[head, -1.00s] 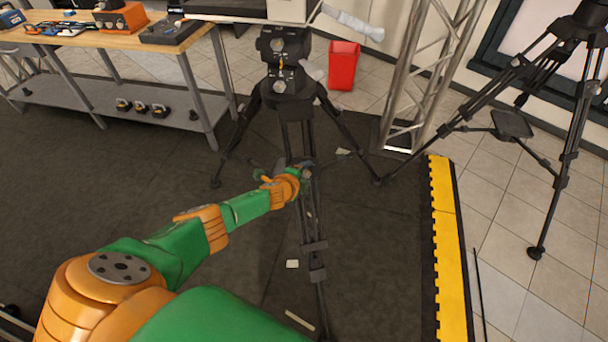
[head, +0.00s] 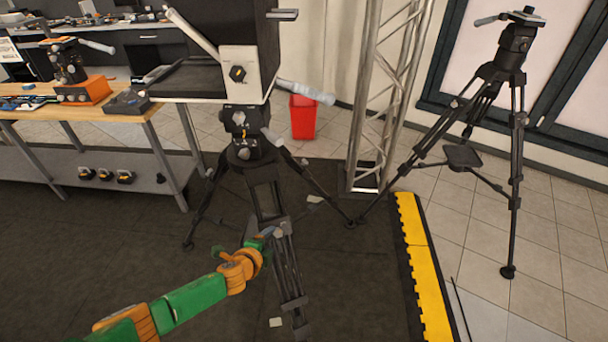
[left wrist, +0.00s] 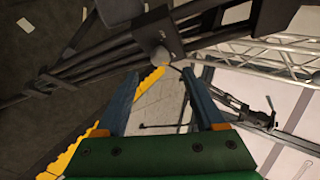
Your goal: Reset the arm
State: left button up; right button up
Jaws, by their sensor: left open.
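My left arm, green and orange, comes in from the bottom left of the head view. Its gripper (head: 268,233) is in front of the near black tripod (head: 262,180). In the left wrist view the two blue-grey fingers of this gripper (left wrist: 158,95) stand apart with nothing held between them. Black tripod legs (left wrist: 110,62) and a grey knob (left wrist: 160,56) show just beyond the fingertips. I cannot tell whether the gripper touches the tripod. My right gripper is in neither view.
A workbench (head: 80,155) with tools stands at the left. A red bin (head: 303,117), a metal truss (head: 385,100) and a second tripod (head: 510,140) stand behind and to the right. A yellow edge strip (head: 420,270) borders the dark mat. Dark floor at the lower left is clear.

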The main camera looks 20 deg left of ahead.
pick_arm(q)
jog(key=s+d+f+n+g, duration=0.2)
jog(key=s+f+n+g, duration=0.45)
jog(key=s+f, duration=1.05)
jog(key=s+d+f+n+g, duration=0.1)
jog(key=s+n, duration=0.1)
jog(key=s, duration=0.5)
jog(key=s+d+f+n+g, duration=0.1)
jog(key=s+d+f+n, duration=0.1)
jog(key=s, duration=0.5)
jog(key=s+d+f+n+g, duration=0.1)
jog(key=s+d+f+n, duration=0.1)
jog(key=s, duration=0.6)
jog(key=shift+n+h, duration=0.4)
jog(key=shift+n, duration=0.45)
jog(key=shift+w, duration=0.1)
